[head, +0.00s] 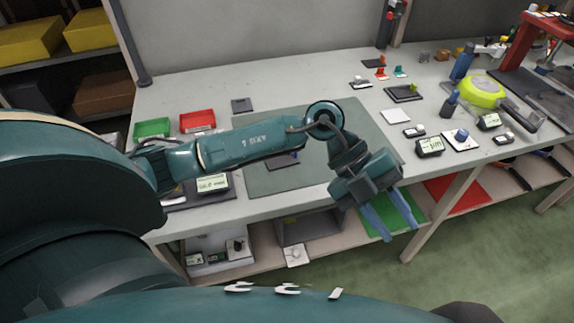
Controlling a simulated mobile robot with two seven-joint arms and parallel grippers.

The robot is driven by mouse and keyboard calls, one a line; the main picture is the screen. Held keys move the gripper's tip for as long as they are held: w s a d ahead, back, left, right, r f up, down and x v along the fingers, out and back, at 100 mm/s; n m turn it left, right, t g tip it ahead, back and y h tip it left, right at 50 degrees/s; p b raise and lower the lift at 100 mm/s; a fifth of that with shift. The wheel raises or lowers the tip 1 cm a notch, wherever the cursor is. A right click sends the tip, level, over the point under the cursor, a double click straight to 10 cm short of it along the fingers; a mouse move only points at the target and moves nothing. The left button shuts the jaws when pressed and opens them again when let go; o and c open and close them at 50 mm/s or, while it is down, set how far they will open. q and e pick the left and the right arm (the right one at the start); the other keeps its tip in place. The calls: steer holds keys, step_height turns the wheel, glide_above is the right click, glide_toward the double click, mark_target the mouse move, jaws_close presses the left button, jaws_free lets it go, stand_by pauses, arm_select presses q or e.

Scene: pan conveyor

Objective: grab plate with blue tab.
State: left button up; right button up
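A small white square plate (452,145) with a blue round tab on top lies on the workbench at the right, between small display boxes. A dark flat piece (283,162) lies on the grey-green mat, partly hidden by my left arm; I cannot tell whether it carries a blue tab. My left gripper (401,232) points down past the bench's front edge, left of and nearer than the white plate. Its two blue fingers are apart with nothing between them. My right gripper is not in view.
The mat (245,178) lies mid-bench. Green (152,128) and red (197,121) trays stand at the left. A dark plate with a green tab (404,95) and a yellow-green round object (484,92) lie farther right. A shelf below holds boxes.

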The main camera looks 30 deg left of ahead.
arm_select(q)
steer(key=w+a+r+n+t+y+b, duration=0.1)
steer(key=w+a+n+t+y, duration=0.1)
steer(key=w+a+y, duration=0.45)
steer(key=w+a+r+n+t+y, duration=0.1)
steer(key=a+n+y, duration=0.15)
steer(key=a, duration=0.75)
steer(key=w+a+r+n+t+y+b, duration=0.1)
steer(key=w+a+n+t+y, duration=0.1)
steer(key=w+a+y, duration=0.45)
steer(key=shift+h, duration=0.75)
steer(key=a+f, duration=0.1)
steer(key=f, duration=0.1)
steer(key=s+a+f, duration=0.1)
steer(key=f, duration=0.1)
steer(key=a+f, duration=0.1)
steer(key=f, duration=0.1)
steer(key=shift+s+a+f+p, duration=0.1)
steer(key=shift+s+a+p, duration=0.05)
steer(key=shift+s+p, duration=0.2)
steer(key=shift+s+d+p+x, duration=0.1)
steer(key=shift+d+p+x, duration=0.05)
steer(key=shift+x, duration=0.85)
steer(key=shift+s+d+p+x, duration=0.1)
steer(key=shift+d+p+x, duration=0.1)
steer(key=shift+x, duration=0.8)
steer(key=shift+d+p+x, duration=0.15)
steer(key=shift+x, duration=0.9)
steer(key=shift+f, duration=0.15)
steer(key=shift+c, duration=0.3)
